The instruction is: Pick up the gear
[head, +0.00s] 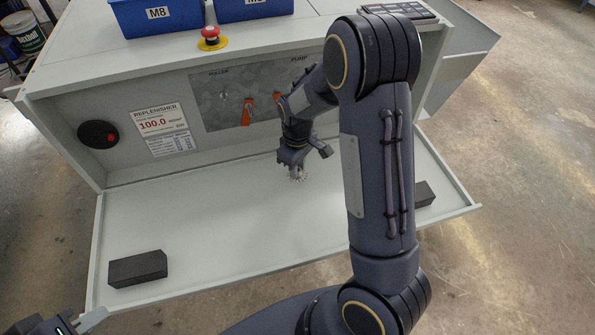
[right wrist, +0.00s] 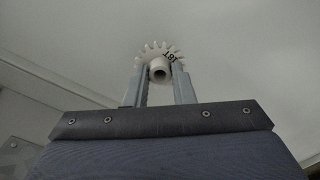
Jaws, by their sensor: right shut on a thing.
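The gear (right wrist: 160,52) is white and toothed, with a round hub and dark lettering "18T". In the right wrist view it sits between the two fingertips of my right gripper (right wrist: 160,75), which is shut on its hub. In the head view the gear (head: 297,177) shows small and partly hidden below my right gripper (head: 292,166), close over the white shelf (head: 220,235); I cannot tell whether it touches it.
Black blocks lie on the shelf at the front left (head: 138,268) and right (head: 424,193). Blue bins (head: 158,14) stand on top. The shelf's middle is clear.

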